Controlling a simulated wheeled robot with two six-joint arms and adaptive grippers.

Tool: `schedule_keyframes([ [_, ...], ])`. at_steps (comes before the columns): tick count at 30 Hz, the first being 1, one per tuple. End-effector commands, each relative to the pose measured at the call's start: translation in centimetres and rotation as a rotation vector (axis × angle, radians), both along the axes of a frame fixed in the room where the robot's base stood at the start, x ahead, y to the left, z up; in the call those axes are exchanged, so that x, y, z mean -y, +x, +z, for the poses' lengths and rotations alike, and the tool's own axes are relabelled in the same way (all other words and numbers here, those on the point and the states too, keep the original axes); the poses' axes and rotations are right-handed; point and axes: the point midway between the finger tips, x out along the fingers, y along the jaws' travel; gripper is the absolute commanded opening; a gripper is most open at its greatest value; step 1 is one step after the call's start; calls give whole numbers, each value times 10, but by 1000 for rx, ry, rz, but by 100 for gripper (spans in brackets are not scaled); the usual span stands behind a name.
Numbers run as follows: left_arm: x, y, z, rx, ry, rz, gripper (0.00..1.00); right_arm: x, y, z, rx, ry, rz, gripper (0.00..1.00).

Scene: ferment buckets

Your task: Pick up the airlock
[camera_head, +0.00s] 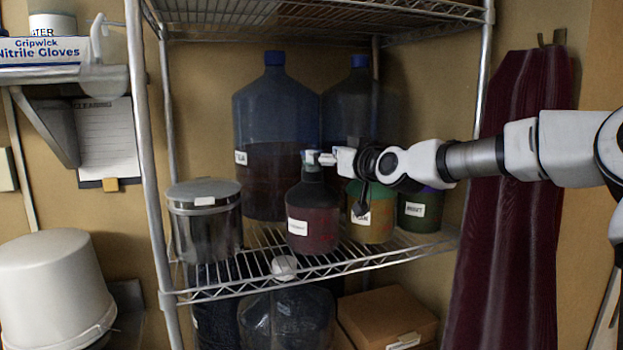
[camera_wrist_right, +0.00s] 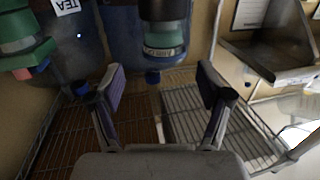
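I cannot make out an airlock for sure. A small pale piece (camera_head: 310,157) shows at the top of the dark red bottle (camera_head: 312,218) on the wire shelf, and may be it. My right arm comes in from the right, and its wrist is just right of that piece. In the head view the right fingers cannot be clearly made out. In the right wrist view my right gripper (camera_wrist_right: 160,80) is open, its two fingers wide apart, with nothing held between them. The pale piece cannot be made out there. My left gripper is not in view.
Two large blue-capped carboys (camera_head: 272,110) stand at the back. A metal canister (camera_head: 206,230) is left of the red bottle; an orange-green bottle (camera_head: 372,228) and a green bottle (camera_head: 420,215) are right. A shelf post (camera_head: 150,170) stands at the left; a maroon cloth (camera_head: 510,220) hangs right.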

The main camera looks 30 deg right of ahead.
Motion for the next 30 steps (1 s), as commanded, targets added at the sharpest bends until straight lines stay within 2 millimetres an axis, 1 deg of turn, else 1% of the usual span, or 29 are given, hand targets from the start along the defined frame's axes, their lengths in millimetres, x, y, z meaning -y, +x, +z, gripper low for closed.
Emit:
schedule_keyframes([
  [1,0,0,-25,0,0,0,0,0,3,-13,2,-4,-1,78],
  [3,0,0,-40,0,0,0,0,-1,6,-13,2,-5,-2,78],
  [6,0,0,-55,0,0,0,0,-2,9,-10,-1,-3,-4,78],
  [9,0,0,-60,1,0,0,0,-2,11,-5,-4,-2,-6,78],
  [11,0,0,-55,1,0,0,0,-2,14,-2,-6,-1,-7,78],
  [13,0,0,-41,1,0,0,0,-2,22,1,-9,-1,-7,78],
  [15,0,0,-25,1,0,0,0,-2,33,-1,-11,-2,-7,78],
  [18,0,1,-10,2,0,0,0,-1,51,-5,-9,-3,-8,78],
  [21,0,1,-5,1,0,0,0,-1,62,-9,-6,-1,-7,78],
  [27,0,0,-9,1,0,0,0,-1,63,-13,-5,1,-6,78],
  [28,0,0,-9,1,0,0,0,-1,63,-13,-5,1,-6,71],
  [29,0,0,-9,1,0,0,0,-1,63,-13,-5,1,-6,60],
  [30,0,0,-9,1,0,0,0,-1,63,-13,-5,1,-6,46],
])
